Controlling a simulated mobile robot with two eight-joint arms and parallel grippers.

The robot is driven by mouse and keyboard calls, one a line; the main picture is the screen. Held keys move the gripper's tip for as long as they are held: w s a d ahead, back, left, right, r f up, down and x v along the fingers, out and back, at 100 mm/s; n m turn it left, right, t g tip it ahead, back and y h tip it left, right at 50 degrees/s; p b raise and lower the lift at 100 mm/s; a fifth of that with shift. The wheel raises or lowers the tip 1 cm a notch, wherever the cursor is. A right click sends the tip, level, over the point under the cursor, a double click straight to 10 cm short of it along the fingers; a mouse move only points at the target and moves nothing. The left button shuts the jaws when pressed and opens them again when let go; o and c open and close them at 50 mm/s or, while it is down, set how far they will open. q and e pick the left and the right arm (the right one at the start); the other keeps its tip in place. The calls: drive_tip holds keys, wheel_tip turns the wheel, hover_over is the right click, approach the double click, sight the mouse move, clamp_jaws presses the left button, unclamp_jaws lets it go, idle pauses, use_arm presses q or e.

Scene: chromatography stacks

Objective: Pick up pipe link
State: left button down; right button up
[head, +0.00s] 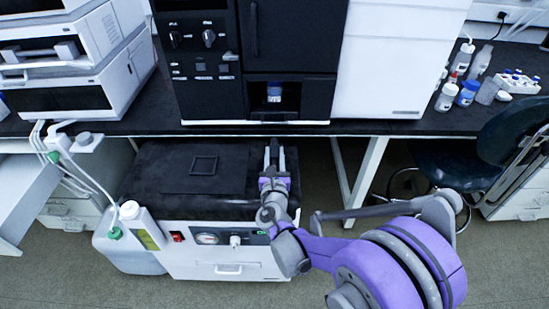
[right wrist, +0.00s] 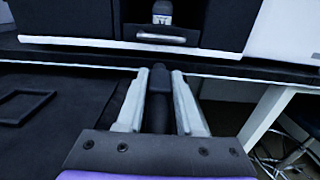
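My right gripper (head: 273,158) is over the right part of the dark top of a low white unit, under the bench edge. In the right wrist view, its two pale fingers (right wrist: 161,90) stand either side of a black tube-like piece (right wrist: 160,84), which looks like the pipe link. My left gripper is not in view.
The low unit (head: 225,255) has a black square frame (head: 204,165) on its top. A bench (head: 420,127) with a black instrument stack (head: 212,95) rises behind. A blue-marked vial (head: 274,92) sits in its recess. A jug (head: 130,245) stands left and a chair (head: 440,165) right.

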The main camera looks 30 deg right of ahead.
clamp_jaws()
drive_tip(key=shift+r, duration=0.1)
